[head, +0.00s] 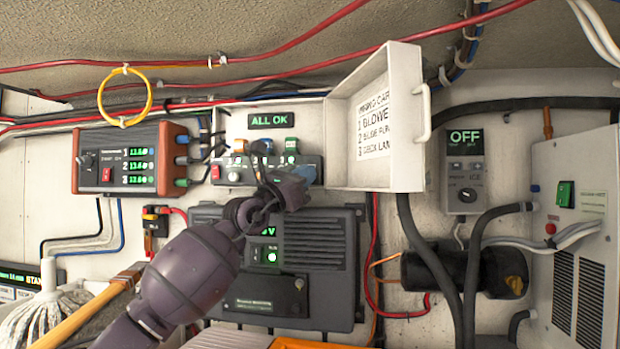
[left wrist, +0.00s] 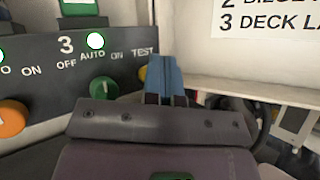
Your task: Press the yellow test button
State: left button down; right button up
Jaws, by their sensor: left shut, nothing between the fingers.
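In the head view the switch panel (head: 240,172) sits in an open white box under a green ALL OK display (head: 270,120). My left gripper (head: 300,178) is at the panel's right end, its fingers closed with nothing between them. Its blue fingertips (left wrist: 165,72) point at the panel beside the label; I cannot tell whether they touch. My right gripper is not in view.
The box's white lid (head: 375,120) stands open just right of the gripper. A dark grey unit (head: 320,240) is below the panel, and a three-row meter (head: 130,160) is to the left. Hoses and a grey OFF controller (head: 464,175) are at the right.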

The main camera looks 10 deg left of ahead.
pick_arm(q)
jog(key=shift+s, duration=0.1)
jog(key=shift+s+p, duration=0.55)
jog(key=shift+s, duration=0.15)
jog(key=s, duration=0.5)
dwell(0.4)
